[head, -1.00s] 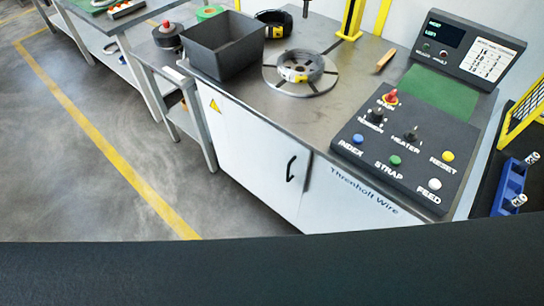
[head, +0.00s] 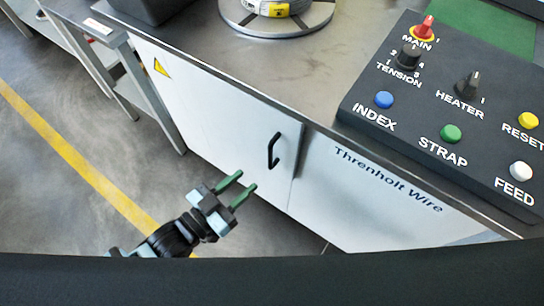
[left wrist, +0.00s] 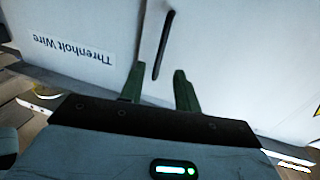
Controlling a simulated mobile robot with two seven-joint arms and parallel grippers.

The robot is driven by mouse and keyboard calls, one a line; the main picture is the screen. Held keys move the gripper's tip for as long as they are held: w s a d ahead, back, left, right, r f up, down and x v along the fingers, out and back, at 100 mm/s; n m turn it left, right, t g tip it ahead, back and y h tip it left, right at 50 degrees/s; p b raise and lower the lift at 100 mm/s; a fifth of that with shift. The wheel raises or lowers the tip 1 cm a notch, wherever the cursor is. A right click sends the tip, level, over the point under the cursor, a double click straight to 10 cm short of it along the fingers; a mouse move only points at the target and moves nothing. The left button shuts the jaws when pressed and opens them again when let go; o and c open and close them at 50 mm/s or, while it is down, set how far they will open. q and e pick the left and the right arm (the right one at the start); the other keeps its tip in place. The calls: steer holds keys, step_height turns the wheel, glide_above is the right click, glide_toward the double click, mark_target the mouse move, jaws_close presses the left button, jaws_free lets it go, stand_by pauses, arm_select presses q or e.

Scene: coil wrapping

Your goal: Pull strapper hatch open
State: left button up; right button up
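The strapper hatch (head: 215,130) is a white front panel with a yellow warning triangle, and it looks shut. Its black upright handle (head: 273,150) sits near the hatch's right edge. In the left wrist view the handle (left wrist: 160,55) stands just beyond the fingers, roughly between their lines. My left gripper (head: 244,181) is open, with two green fingers apart and nothing between them. It is below and left of the handle in the head view, apart from it. It also shows in the left wrist view (left wrist: 158,82). My right gripper is not in view.
The control panel (head: 440,110) with knobs and coloured buttons sits on the machine top, to the right. A coil on a round wheel (head: 277,22) is at the top. A side table (head: 95,32) stands left. The floor in front of the hatch is clear.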

mark_target(269, 159)
arm_select(q)
steer(key=shift+x, duration=4.15)
steer(key=shift+w+a+r, duration=0.1)
jaws_close()
